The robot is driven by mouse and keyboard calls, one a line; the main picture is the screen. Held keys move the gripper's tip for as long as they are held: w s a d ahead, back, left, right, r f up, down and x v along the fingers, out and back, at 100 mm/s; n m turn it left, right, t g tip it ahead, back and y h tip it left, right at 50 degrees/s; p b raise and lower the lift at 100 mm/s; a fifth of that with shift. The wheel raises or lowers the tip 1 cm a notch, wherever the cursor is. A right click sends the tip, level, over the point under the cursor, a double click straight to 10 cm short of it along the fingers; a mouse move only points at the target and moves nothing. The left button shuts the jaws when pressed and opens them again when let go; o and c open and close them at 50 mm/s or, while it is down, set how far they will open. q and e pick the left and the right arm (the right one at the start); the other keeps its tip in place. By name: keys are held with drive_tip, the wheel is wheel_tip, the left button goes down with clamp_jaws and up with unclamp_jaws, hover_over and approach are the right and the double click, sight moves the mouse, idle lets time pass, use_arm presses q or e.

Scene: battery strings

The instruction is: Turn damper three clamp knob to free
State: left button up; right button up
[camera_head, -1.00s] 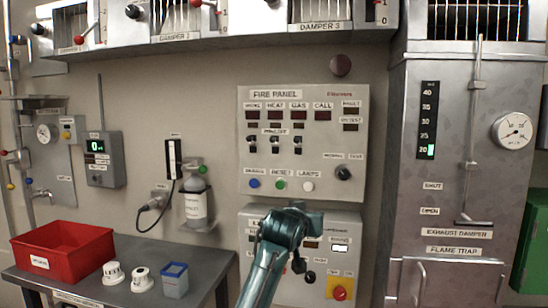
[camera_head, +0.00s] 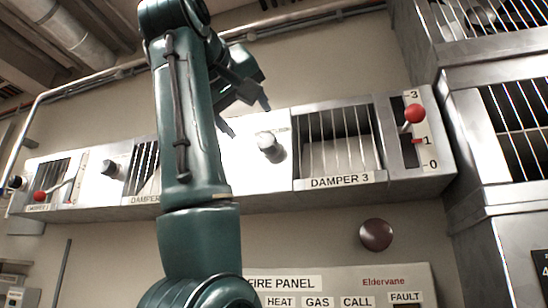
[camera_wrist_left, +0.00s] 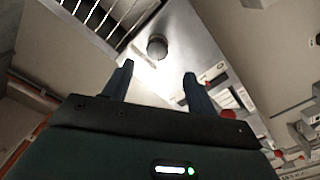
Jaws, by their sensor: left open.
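The damper 3 unit (camera_head: 335,182) is on the wall shelf at the right, with a barred opening. A round grey knob (camera_head: 270,147) stands out from the pale panel left of that opening. It also shows in the left wrist view as a dark round knob (camera_wrist_left: 157,46). My left gripper (camera_head: 247,117) is up in front of the panel, just left of the knob in the head view. In the left wrist view its two fingers (camera_wrist_left: 157,70) are spread, with the knob beyond and between the tips, not gripped. My right gripper is not in view.
The damper 3 lever with a red ball (camera_head: 413,113) is right of the opening, beside a scale marked 0 to 3. Another knob (camera_head: 110,170) and a red-ended lever (camera_head: 40,196) are further left. The fire panel (camera_head: 350,285) and a dark red dome (camera_head: 376,234) are below.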

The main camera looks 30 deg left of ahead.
use_arm(q)
drive_tip(key=p, duration=0.2)
approach(266, 141)
drive_tip(key=w, duration=0.2)
drive_tip(key=x, duration=0.2)
drive_tip(key=p+x, duration=0.1)
drive_tip(key=x, duration=0.2)
drive_tip(key=p+x, duration=0.1)
drive_tip(key=x, duration=0.1)
drive_tip(key=shift+w+a, duration=0.15)
drive_tip(key=shift+a, duration=0.15)
drive_tip(key=shift+w+a, duration=0.1)
drive_tip(key=shift+w, duration=0.45)
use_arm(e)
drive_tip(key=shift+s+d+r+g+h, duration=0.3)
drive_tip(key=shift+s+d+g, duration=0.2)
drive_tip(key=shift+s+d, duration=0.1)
use_arm(q)
drive_tip(key=c, duration=1)
drive_tip(key=shift+o, duration=0.2)
